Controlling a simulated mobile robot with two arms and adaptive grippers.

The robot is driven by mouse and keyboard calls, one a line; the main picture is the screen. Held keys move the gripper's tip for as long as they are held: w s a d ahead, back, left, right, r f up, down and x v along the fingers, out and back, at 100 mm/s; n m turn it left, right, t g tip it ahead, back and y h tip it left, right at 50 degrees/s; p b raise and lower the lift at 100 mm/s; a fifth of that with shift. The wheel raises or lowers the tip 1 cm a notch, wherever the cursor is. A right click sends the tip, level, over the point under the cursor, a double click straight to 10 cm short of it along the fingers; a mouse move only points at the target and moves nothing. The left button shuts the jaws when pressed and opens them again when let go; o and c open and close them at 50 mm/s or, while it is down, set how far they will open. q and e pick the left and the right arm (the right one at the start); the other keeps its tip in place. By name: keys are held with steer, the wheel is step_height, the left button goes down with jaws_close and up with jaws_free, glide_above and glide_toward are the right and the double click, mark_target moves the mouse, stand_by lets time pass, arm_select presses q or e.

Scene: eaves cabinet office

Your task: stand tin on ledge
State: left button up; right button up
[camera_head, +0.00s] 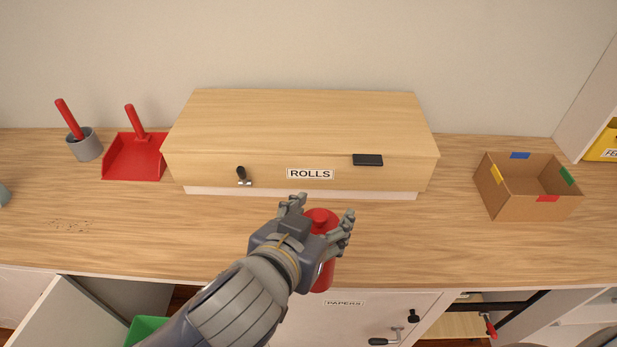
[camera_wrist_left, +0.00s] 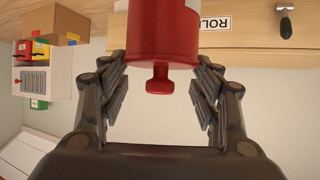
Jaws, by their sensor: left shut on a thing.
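A red tin (camera_head: 322,278) with a knobbed lid and a white label is held upright by my left gripper (camera_head: 321,213), in front of the wooden counter's front edge. In the left wrist view the tin (camera_wrist_left: 150,40) appears upside down between the two fingers of my left gripper (camera_wrist_left: 160,85). The gripper hides part of the tin's side in the head view. No surface is clearly marked as the ledge; the wooden counter (camera_head: 420,235) runs behind the tin. My right gripper is out of view.
A closed wooden cabinet labelled ROLLS (camera_head: 300,120) stands at the counter's back. A cardboard box (camera_head: 495,202) is on the right; a red dustpan (camera_head: 125,163) and grey cup (camera_head: 87,148) are on the left. Below, a white door (camera_head: 62,315) stands open. The counter's front strip is mostly clear.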

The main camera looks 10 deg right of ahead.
arm_select(q)
steer(key=w+d+f+p, duration=0.2)
steer(key=w, duration=0.4)
steer(key=w+d+f+p, duration=0.2)
steer(key=w, duration=0.4)
steer(key=shift+d+f+p, duration=0.2)
steer(key=shift+f+p, duration=0.1)
steer(key=shift+f, duration=0.15)
steer(key=o, duration=1.8)
steer(key=shift+f, duration=0.1)
steer(key=shift+c, duration=0.2)
